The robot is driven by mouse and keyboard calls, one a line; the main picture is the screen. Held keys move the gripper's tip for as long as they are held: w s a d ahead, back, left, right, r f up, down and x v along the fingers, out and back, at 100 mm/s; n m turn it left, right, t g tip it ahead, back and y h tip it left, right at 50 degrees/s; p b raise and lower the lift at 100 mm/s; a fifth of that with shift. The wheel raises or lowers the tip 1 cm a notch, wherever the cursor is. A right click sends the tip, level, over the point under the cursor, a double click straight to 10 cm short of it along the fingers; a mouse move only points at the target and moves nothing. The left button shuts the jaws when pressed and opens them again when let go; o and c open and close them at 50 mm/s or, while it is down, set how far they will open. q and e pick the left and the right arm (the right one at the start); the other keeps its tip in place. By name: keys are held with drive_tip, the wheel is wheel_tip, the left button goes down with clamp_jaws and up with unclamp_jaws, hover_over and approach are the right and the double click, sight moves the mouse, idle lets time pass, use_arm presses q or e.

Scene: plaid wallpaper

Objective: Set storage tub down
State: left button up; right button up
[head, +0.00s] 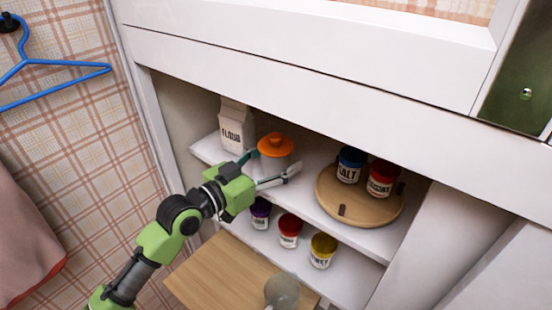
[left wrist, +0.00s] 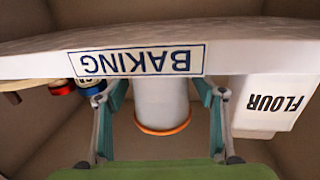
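The storage tub (head: 275,158) is a pale grey-white cylinder with an orange knobbed lid (head: 276,145). It stands upright on the upper shelf, between the flour carton and the round wooden board. My left gripper (head: 274,165) is open, with one finger on each side of the tub. In the left wrist view, which is upside down, the tub (left wrist: 162,105) lies between the spread fingers (left wrist: 162,92), with gaps on both sides. The tub's base is hidden behind the shelf edge there. My right gripper is not in view.
The upper shelf (head: 310,187) holds a flour carton (head: 236,125) and a wooden board (head: 365,214) with two jars. Several small jars stand on the lower shelf (head: 345,277). The shelf edge (left wrist: 240,62) reads BAKING. A blue hanger (head: 65,65) hangs left.

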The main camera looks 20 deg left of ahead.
use_arm(q)
drive_tip(key=shift+r, duration=0.4)
drive_tip(key=b+v, duration=0.4)
drive_tip(key=v, duration=0.8)
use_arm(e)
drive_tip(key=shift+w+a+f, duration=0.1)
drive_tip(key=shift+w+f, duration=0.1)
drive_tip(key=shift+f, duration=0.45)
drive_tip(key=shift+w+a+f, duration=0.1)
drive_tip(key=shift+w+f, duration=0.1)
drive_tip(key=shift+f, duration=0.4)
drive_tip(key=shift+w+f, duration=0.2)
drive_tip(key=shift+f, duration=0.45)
use_arm(q)
drive_tip(key=shift+f, duration=0.2)
